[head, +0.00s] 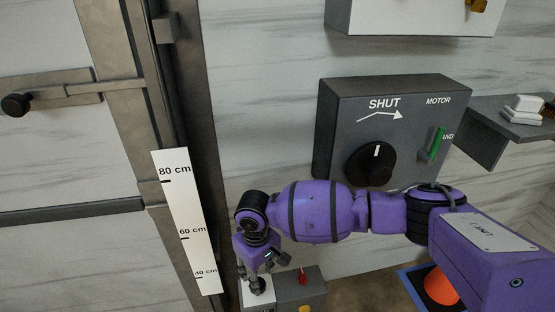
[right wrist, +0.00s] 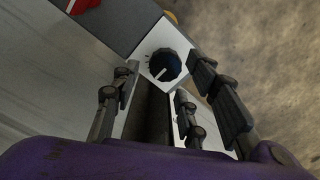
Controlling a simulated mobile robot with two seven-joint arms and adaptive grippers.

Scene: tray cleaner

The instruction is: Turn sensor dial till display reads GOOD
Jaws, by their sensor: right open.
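The sensor dial (right wrist: 165,65) is a dark round knob with a white pointer line on a white box face (right wrist: 146,50) in the right wrist view. My right gripper (right wrist: 163,72) is open, and the dial shows between and just beyond its fingertips. I cannot tell whether any finger touches it. In the head view my right gripper (head: 263,277) points down over the white box (head: 257,301) at the bottom, hiding the dial there. No display reading can be made out in either view. My left gripper is not in view.
A grey box with a red switch (head: 302,277) and a yellow button adjoins the white box. Above my right arm is a large grey panel (head: 340,130) with a black knob, a green lever and SHUT lettering. A height scale (head: 187,220) stands at left.

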